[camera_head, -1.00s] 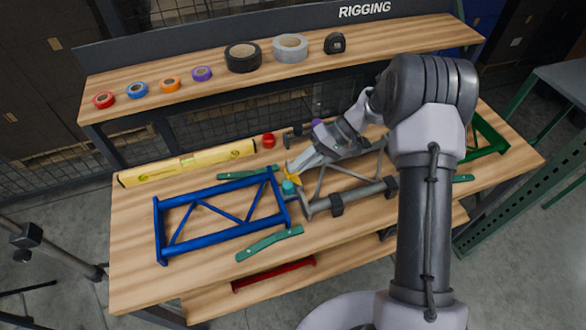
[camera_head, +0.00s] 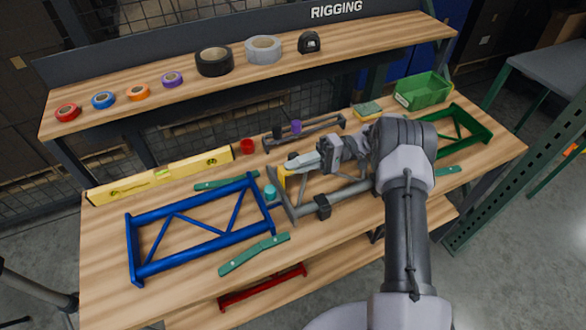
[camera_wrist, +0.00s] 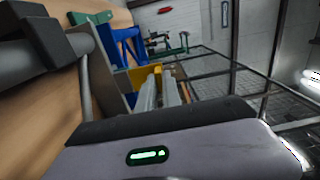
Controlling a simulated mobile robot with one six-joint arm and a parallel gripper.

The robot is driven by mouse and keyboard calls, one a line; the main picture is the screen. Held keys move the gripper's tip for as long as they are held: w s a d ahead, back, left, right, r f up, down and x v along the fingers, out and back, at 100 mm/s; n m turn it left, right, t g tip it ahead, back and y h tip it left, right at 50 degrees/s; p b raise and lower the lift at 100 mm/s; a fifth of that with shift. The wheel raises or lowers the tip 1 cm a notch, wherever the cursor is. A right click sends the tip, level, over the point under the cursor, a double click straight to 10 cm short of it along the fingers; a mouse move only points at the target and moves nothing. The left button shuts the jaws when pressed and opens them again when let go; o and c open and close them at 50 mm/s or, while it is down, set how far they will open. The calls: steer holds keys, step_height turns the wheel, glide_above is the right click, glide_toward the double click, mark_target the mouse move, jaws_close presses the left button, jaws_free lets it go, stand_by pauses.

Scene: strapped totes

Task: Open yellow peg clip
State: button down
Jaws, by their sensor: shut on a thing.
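The yellow peg clip (camera_head: 282,178) is by the joint between the blue truss (camera_head: 205,221) and the grey truss (camera_head: 345,194), just right of a teal peg end (camera_head: 270,192). My gripper (camera_head: 290,166) reaches in from the right, its fingers shut on the clip. In the wrist view the fingers (camera_wrist: 160,95) meet the yellow clip (camera_wrist: 143,74), with the blue truss (camera_wrist: 120,42) beyond. The fingers partly hide the clip, so I cannot tell how far it is turned.
A yellow level (camera_head: 160,176), a red cup (camera_head: 247,146) and a grey clamp bar (camera_head: 310,131) lie behind. A green bin (camera_head: 424,91) stands at the back right. The shelf with tape rolls overhangs the back.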

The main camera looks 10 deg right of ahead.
steer(key=shift+f, duration=0.1)
stand_by(0.4)
steer(key=c, duration=1.5)
jaws_free()
steer(key=s+r+p, duration=0.1)
steer(key=s+p, duration=0.1)
steer(key=s, duration=0.3)
steer(key=s+d+r+p, duration=0.1)
steer(key=s+r+p, duration=0.1)
steer(key=s, duration=0.3)
steer(key=s+r+p, duration=0.2)
steer(key=s+p, duration=0.1)
steer(key=s, duration=0.3)
steer(key=shift+d, duration=0.35)
